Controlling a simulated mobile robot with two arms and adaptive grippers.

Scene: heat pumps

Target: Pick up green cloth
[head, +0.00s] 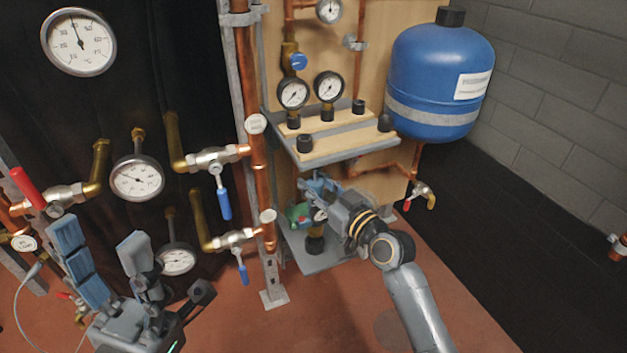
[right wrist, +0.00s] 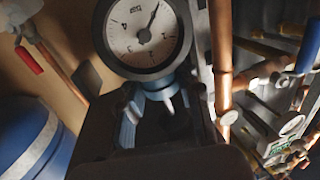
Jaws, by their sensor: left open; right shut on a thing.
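A small green patch (head: 297,216), perhaps the cloth, shows at the lower shelf (head: 325,259), just left of my right gripper; it is partly hidden and I cannot make out its shape. My right gripper (head: 318,194) is above the lower shelf, under the wooden-topped one. In the right wrist view its fingers (right wrist: 165,113) are shut around the lower part of a round pressure gauge (right wrist: 147,34) with a white dial. No cloth is clear between them. My left gripper (head: 110,262) is open and empty at the lower left, in front of the pipes.
The upper shelf (head: 345,148) with gauges overhangs my right gripper. A copper pipe (head: 259,165) and blue-handled valves (head: 224,203) stand to its left. A blue tank (head: 440,75) hangs at the upper right. Red floor (head: 480,310) is free at the lower right.

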